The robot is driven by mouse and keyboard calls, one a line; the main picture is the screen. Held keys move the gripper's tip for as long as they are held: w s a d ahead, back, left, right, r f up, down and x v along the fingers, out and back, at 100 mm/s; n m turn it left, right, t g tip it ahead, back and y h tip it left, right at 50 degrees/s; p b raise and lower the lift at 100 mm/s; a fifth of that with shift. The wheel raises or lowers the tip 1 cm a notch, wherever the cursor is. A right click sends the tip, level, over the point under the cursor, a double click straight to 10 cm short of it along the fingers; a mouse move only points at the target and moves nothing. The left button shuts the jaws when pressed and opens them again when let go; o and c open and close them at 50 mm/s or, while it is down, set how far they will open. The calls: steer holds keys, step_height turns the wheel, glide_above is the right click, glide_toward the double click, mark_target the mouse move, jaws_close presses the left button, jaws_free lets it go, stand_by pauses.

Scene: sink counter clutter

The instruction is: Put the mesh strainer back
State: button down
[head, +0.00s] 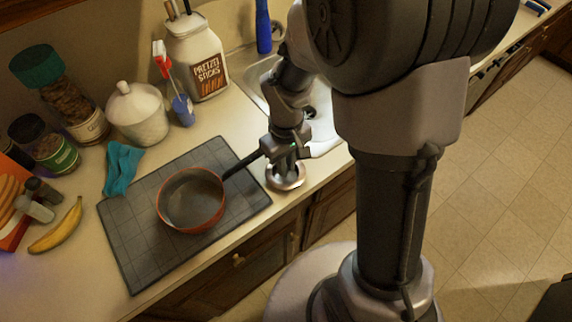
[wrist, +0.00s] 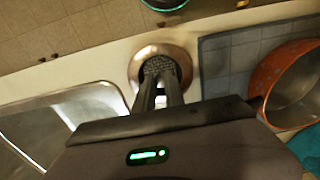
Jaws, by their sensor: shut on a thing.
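The mesh strainer (head: 287,182) is a small round basket with a shiny coppery rim. It is at the counter's front edge, between the dark mat and the sink (head: 252,77). In the wrist view its rim (wrist: 140,60) surrounds a dark mesh centre. My gripper (head: 282,163) points down at it, with the fingers (wrist: 160,88) close together and shut on the strainer. I cannot tell whether the strainer touches the counter or hangs just above it. My arm hides much of the sink in the head view; a basin (wrist: 60,125) shows at left in the wrist view.
An orange pan (head: 190,202) sits on the dark mat (head: 135,245), its handle reaching toward my gripper. A blue cloth (head: 122,168), white jar (head: 138,115), blue cup (head: 183,110), pretzel jar (head: 197,55) and banana (head: 57,226) stand or lie on the counter. The mat's front part is bare.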

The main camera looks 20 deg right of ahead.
steer(key=shift+f, duration=0.15)
steer(key=c, duration=1.4)
jaws_free()
step_height(320, 180, up, 12)
steer(key=r+p, duration=0.1)
steer(key=p, duration=0.4)
steer(key=s+a+r+m+t+y, duration=0.1)
steer(key=s+a+r+m+t, duration=0.1)
steer(key=s+r+m+t, duration=0.3)
steer(key=s+a+r+m+t+y, duration=0.1)
steer(key=s+a+r+m, duration=0.15)
steer(key=s+r, duration=0.55)
step_height(320, 180, down, 9)
steer(key=b, duration=0.9)
steer(key=shift+d, duration=0.3)
